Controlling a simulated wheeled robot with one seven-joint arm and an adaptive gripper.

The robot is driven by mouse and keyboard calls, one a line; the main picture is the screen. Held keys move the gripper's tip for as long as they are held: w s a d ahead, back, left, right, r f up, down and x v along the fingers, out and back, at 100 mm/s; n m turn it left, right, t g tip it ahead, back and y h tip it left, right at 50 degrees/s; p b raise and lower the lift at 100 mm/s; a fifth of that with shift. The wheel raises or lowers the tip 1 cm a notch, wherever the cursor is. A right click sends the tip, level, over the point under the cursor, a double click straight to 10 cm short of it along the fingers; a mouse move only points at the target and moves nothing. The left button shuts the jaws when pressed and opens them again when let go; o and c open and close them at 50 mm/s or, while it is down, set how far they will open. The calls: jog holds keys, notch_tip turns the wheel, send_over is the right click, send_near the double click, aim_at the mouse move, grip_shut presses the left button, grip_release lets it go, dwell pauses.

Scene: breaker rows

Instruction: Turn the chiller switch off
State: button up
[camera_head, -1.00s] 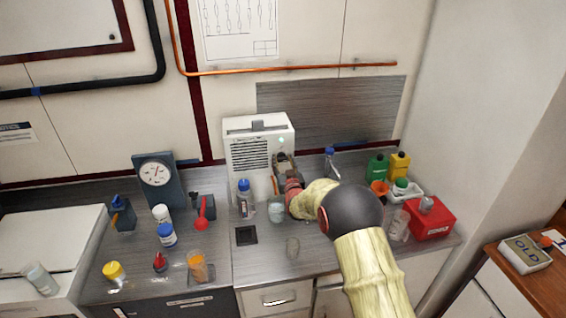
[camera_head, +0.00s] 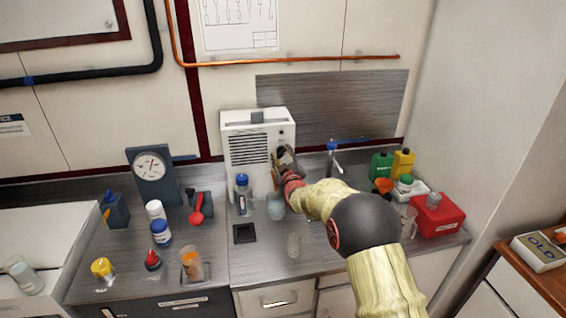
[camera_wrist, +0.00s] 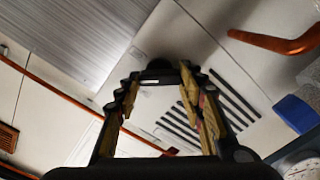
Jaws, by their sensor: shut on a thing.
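The chiller is a white box (camera_head: 248,122) with dark vent slots, standing on the steel bench against the wall. It also shows tilted in the wrist view (camera_wrist: 215,55). My gripper (camera_head: 284,157) is at the right side of its front face. In the wrist view my gripper (camera_wrist: 160,75) has its two ridged fingers closed in around a small dark knob (camera_wrist: 159,64) on that face, which looks like the chiller switch. The fingers hide part of the knob, and its exact angle cannot be told.
A blue-capped bottle (camera_head: 242,192) and a clear beaker (camera_head: 276,207) stand just before the chiller. A tap (camera_head: 334,160), green bottle (camera_head: 381,166) and red box (camera_head: 437,216) are to the right. A gauge (camera_head: 152,172) stands left.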

jog(key=n+b, duration=0.3)
jog(key=n, duration=0.1)
jog(key=shift+f+n, duration=0.1)
jog(key=shift+n, duration=0.3)
jog(key=shift+a+n+b, duration=0.1)
jog(key=shift+n+b, duration=0.9)
jog(key=shift+n, duration=1.5)
jog(key=o, duration=1.2)
jog(key=v, duration=1.2)
